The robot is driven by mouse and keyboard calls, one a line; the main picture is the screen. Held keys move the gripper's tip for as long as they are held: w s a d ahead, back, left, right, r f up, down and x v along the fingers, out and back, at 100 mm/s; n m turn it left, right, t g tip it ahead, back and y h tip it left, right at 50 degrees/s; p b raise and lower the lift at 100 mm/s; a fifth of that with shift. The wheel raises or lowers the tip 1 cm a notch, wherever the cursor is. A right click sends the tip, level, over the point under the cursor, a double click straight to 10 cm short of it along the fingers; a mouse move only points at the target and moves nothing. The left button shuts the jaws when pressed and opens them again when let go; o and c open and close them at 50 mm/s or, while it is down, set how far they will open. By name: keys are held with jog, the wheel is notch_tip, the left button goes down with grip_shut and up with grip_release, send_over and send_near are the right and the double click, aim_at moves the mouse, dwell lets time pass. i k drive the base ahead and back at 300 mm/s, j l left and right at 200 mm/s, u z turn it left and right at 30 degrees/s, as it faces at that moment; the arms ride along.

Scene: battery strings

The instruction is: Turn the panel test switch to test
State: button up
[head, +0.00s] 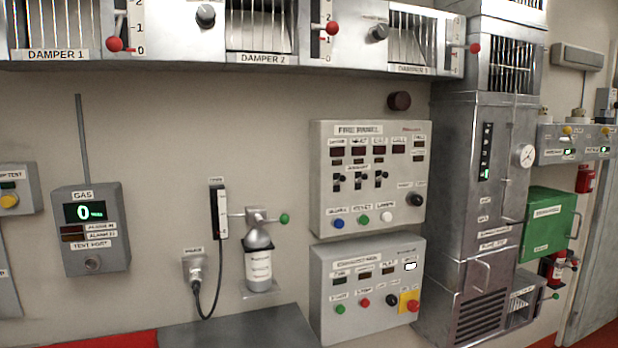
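The grey fire panel (325,180) is on the wall right of centre, with dark display windows along its top. Several small toggle switches (366,181) sit in its middle. Blue, green and white buttons run along its bottom. A black rotary knob (416,200) is at its lower right, with small labels above it. The label text is too small to read, so I cannot tell which control is the test switch or the knob's position. My gripper is not in view.
Below hangs another grey box (319,280) with buttons and a yellow-backed red button (409,302). A tall metal cabinet (455,180) stands close on the right. Damper units (190,45) overhang above. A gas bottle (258,268) and a grey surface (240,328) are at lower left.

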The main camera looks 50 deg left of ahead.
aim_at(416, 200)
jog(key=u, duration=1.6)
